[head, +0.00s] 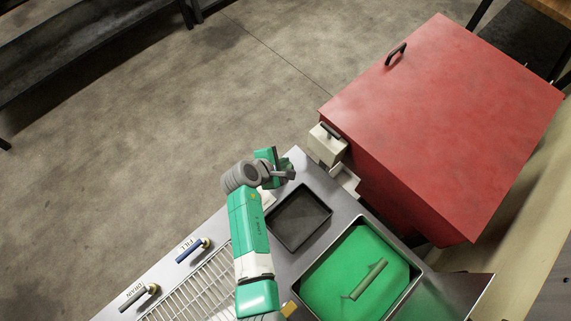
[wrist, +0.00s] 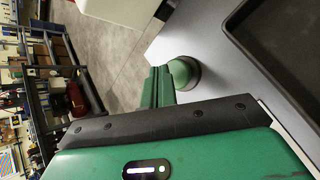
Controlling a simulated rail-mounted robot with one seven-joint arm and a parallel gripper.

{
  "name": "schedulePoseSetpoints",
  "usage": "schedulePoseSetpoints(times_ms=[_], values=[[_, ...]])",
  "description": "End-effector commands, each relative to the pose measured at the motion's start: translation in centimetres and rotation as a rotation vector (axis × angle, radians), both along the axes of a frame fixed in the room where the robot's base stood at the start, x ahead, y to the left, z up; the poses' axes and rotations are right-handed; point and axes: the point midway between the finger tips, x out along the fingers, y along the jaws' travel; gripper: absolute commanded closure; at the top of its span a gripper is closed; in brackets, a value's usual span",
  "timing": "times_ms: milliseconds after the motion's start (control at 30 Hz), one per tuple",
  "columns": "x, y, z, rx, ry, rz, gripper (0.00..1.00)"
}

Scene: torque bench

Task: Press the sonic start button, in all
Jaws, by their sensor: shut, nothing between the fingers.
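A round green push button (wrist: 184,72) on a grey base stands on the steel bench top in the wrist view. It bears no label that I can read, and in the head view I cannot make it out behind my gripper. My gripper (head: 284,174) is over the bench's far corner in the head view. In the wrist view its fingers (wrist: 157,84) are shut and empty, with their tips right beside the left side of the button. I cannot tell whether they touch it or whether it is pushed down.
A black tray (head: 276,220) lies right beside my arm. A steel basin with a green lid (head: 335,286) is nearer. A beige box (head: 327,146) with a dark handle stands by the large red cabinet (head: 445,120). FILL (head: 189,254) and DRAIN (head: 134,300) valves are at left.

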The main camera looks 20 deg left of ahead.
Motion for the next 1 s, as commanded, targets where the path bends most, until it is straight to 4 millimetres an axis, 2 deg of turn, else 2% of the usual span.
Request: schedulePoseSetpoints(times_ms=[1000], values=[[0.01, 0.01, -0.85, 0.0, 0.0, 0.0, 1.0]])
